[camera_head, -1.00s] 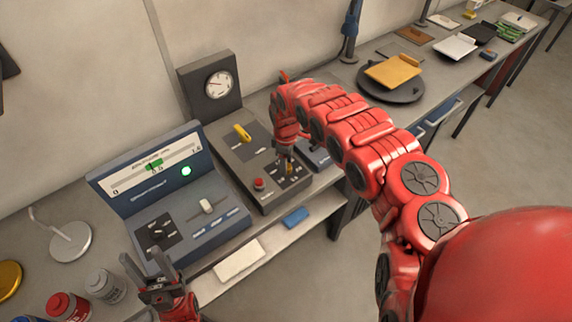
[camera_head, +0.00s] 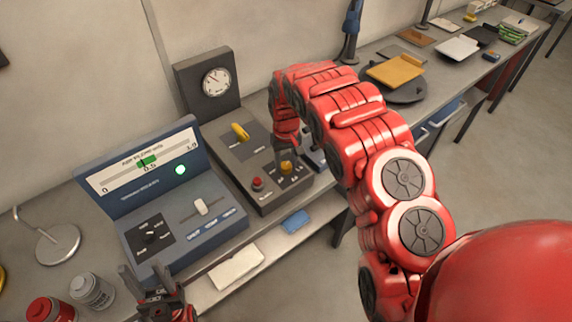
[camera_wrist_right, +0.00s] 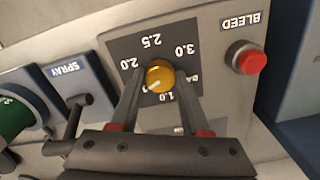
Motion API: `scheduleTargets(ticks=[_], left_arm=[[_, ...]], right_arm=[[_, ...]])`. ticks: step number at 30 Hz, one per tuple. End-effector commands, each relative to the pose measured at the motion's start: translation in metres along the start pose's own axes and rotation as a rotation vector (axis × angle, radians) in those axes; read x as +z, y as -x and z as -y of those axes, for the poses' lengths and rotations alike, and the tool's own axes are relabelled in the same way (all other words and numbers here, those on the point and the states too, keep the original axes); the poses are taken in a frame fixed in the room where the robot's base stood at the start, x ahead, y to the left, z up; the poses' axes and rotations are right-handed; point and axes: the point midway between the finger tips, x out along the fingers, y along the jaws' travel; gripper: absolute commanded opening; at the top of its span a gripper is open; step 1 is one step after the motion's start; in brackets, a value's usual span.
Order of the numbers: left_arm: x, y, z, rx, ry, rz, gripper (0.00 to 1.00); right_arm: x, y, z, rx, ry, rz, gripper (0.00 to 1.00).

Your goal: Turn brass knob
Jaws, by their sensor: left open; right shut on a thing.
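The round brass knob (camera_wrist_right: 160,77) sits on a dark plate with printed numbers. Its white mark points to the lower left in the right wrist view. It also shows in the head view (camera_head: 286,168) on the grey console (camera_head: 265,200). My right gripper (camera_wrist_right: 160,90) has one finger on each side of the knob and is shut on it. It also shows in the head view (camera_head: 282,158), reaching down from above. My left gripper (camera_head: 146,283) is open and empty, low in front of the blue console.
A red button (camera_wrist_right: 250,62) marked BLEED is beside the knob plate. The yellow lever (camera_head: 240,132) and a dial gauge (camera_head: 216,82) stand behind. The blue console (camera_head: 185,225) with a lit green lamp is to the left. Cans (camera_head: 92,290) stand at lower left.

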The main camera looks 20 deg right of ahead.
Motion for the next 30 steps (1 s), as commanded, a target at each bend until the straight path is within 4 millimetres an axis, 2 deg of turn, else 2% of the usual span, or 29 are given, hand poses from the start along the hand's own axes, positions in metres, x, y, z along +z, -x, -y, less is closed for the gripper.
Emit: scheduleTargets(ticks=[30], left_arm=[[-0.0005, -0.0026, 0.0001, 0.0, 0.0, 0.0, 0.5]], right_arm=[[0.0006, -0.0002, 0.0005, 0.001, -0.961, 0.002, 0.0]])
